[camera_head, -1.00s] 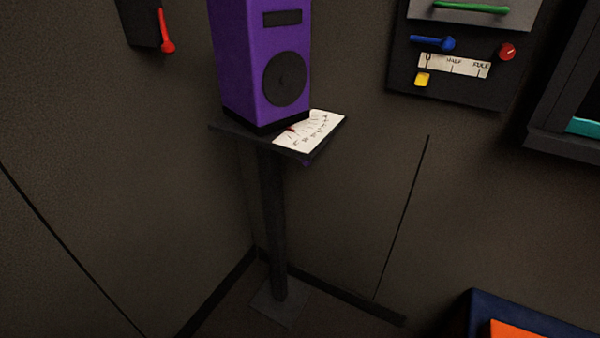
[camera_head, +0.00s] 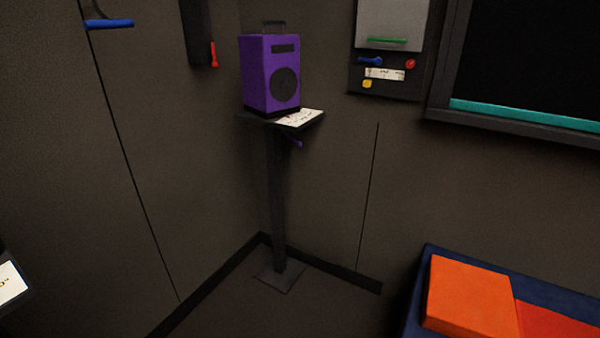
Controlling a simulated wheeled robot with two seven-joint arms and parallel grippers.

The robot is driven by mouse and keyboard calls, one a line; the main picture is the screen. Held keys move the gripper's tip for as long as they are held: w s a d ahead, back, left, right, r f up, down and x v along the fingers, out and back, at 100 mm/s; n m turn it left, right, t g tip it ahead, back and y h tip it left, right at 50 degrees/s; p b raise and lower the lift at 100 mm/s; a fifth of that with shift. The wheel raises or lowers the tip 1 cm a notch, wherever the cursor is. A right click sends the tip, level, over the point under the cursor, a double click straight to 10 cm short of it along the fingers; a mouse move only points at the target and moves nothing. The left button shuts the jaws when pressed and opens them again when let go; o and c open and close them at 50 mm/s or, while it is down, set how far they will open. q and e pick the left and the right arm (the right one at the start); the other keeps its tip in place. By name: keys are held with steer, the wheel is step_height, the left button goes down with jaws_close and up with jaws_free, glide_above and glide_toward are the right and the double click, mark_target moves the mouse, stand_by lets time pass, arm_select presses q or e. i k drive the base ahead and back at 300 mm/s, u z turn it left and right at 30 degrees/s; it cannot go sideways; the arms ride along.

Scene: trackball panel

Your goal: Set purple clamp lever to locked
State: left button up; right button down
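A small purple lever (camera_head: 296,142) sticks out below the dark shelf top (camera_head: 258,119) of a stand in the corner. It looks like the purple clamp lever, but its setting is too small to read. A purple speaker-like box (camera_head: 258,73) with a dark round front stands on the shelf. A white card with marks (camera_head: 300,118) lies at the shelf's front right edge. Neither of my grippers is in view.
A wall panel (camera_head: 388,78) with blue, red, yellow and green controls hangs right of the stand. A navy bench (camera_head: 417,300) with an orange block (camera_head: 467,297) fills the lower right. A red lever (camera_head: 214,54) hangs left. The floor before the stand is clear.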

mark_target(298, 144)
steer(key=k, duration=0.4)
steer(key=z, duration=0.3)
steer(key=i, duration=1.5)
steer(key=u, duration=1.55)
